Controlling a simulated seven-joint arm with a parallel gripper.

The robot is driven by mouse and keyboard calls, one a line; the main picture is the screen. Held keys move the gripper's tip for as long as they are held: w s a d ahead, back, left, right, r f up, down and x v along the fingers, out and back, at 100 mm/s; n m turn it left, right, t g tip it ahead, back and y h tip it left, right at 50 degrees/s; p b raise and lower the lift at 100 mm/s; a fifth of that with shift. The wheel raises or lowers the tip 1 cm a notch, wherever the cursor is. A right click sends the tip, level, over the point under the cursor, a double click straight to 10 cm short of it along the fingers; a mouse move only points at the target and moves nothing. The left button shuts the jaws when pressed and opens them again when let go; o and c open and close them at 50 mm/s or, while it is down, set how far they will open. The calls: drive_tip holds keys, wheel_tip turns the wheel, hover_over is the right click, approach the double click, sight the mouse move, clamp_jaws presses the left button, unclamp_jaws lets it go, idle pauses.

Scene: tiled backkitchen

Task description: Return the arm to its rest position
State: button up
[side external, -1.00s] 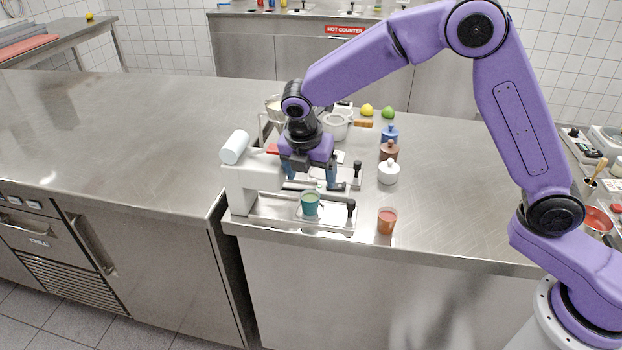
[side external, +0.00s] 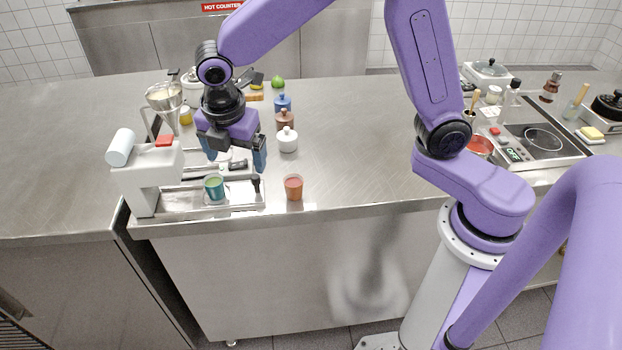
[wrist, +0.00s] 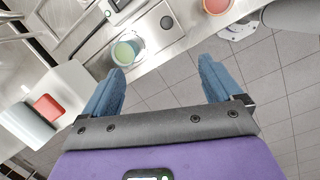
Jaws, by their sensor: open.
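My purple arm reaches over the steel counter from the right. My gripper (side external: 238,158) has blue fingers spread apart with nothing between them. In the wrist view my gripper (wrist: 162,84) is also open and empty, with floor tiles showing between and beyond the fingers. A teal cup (side external: 214,188) with pale green contents stands on the machine's tray and shows in the wrist view (wrist: 125,52). An orange-red cup (side external: 293,187) stands on the counter to the right of the machine.
White (side external: 287,140), brown (side external: 285,120) and blue (side external: 283,103) lidded pots stand behind the orange cup. A metal funnel-like vessel (side external: 165,97) is behind the machine. A hob (side external: 535,140) is at the right. The counter (side external: 360,140) between is clear.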

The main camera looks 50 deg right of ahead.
drive_tip(key=s+d+m+y, duration=0.1)
drive_tip(key=s+d+m, duration=0.4)
drive_tip(key=s, duration=0.8)
drive_tip(key=s+d+r+m+g+y, duration=0.1)
drive_tip(key=s+d+m, duration=0.3)
drive_tip(key=s+d, duration=0.4)
drive_tip(key=s, duration=0.5)
drive_tip(key=shift+r+m+g, duration=0.3)
drive_tip(key=shift+m, duration=0.1)
